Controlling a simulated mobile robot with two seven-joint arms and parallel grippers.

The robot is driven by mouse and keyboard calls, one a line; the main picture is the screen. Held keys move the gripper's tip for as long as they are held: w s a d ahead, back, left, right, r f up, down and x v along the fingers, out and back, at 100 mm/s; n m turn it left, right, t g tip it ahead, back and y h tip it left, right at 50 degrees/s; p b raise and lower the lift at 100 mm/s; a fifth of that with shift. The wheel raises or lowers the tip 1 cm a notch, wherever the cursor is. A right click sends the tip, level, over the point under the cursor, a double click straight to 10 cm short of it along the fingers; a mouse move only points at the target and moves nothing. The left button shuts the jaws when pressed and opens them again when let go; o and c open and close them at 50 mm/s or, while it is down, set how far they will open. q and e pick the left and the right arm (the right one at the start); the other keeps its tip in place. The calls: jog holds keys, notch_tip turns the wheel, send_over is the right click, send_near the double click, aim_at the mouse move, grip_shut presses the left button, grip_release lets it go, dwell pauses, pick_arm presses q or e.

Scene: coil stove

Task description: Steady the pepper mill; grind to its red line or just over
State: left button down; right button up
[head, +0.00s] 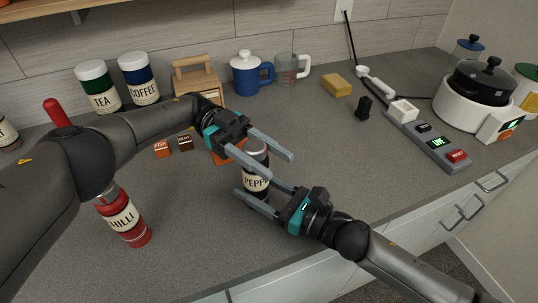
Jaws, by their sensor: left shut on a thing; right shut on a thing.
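The pepper mill (256,185) stands upright near the counter's front middle, a dark mill with a cream label reading "PEPP". My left gripper (277,166) reaches in from the upper left and is shut on the mill's upper part. My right gripper (244,181) reaches in from the lower right and is shut on the mill's body. The fingers cover parts of the mill. I cannot make out a red line or a level on it.
A red chilli mill (124,220) stands at left under my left arm. Two small labelled blocks, orange (162,148) and brown (184,142), lie behind. Tea (99,88) and coffee (139,80) canisters stand at the back. A grey panel (428,140) lies at right.

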pick_arm(q)
jog(key=shift+s, duration=0.1)
dwell(0.4)
jog(key=shift+c, duration=1.5)
grip_release()
jog(key=shift+r, duration=0.1)
notch_tip(320, 180, up, 10)
